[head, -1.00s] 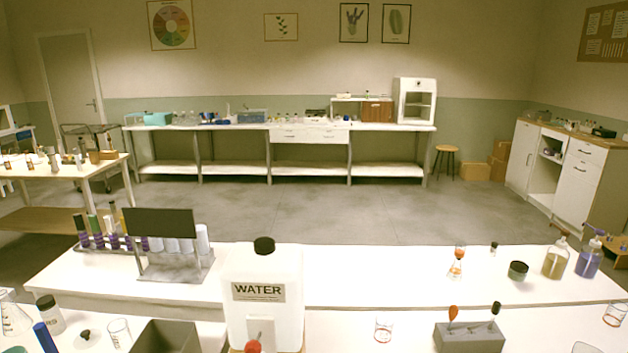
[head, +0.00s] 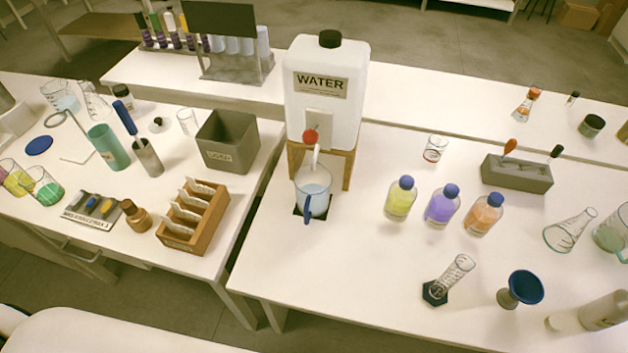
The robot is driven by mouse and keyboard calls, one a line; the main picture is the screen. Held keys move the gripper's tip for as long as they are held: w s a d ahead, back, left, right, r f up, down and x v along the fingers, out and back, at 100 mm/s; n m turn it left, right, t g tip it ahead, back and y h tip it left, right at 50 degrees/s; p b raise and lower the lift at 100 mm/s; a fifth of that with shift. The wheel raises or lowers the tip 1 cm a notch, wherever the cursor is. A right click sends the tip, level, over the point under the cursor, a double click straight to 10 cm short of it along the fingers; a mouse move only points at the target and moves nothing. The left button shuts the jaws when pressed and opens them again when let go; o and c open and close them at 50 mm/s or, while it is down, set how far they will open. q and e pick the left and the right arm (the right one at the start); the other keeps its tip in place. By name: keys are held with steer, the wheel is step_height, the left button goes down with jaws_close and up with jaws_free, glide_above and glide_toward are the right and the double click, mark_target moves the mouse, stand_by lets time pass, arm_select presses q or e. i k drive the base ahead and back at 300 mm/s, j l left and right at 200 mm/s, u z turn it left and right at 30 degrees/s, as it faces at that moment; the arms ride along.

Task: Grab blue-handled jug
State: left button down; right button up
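The blue-handled jug (head: 314,184) stands upright on a small dark pad under the water dispenser's spout in the head view. It is clear, with whitish contents or wall, and its blue handle (head: 308,208) faces the front of the table. The white water tank (head: 326,100) sits on a wooden stand (head: 349,167) behind it, with a red-topped tap (head: 311,136) just above the jug. Neither gripper can be made out in the head view.
Yellow (head: 400,199), purple (head: 442,205) and orange (head: 483,214) bottles with blue caps stand right of the jug. A graduated cylinder (head: 449,280) and blue funnel-like cup (head: 520,288) stand near the front edge. A wooden rack (head: 194,217) and grey bin (head: 228,141) are on the left table.

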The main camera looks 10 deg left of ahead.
mark_target(313, 190)
steer(key=k+l+u, duration=0.15)
steer(key=l, duration=0.3)
steer(key=k+l+u, duration=0.2)
steer(key=l, duration=0.2)
steer(key=k+l+u, duration=0.15)
steer(key=l, duration=0.25)
steer(key=k+l+u, duration=0.15)
steer(key=l, duration=0.25)
steer(key=k, duration=0.1)
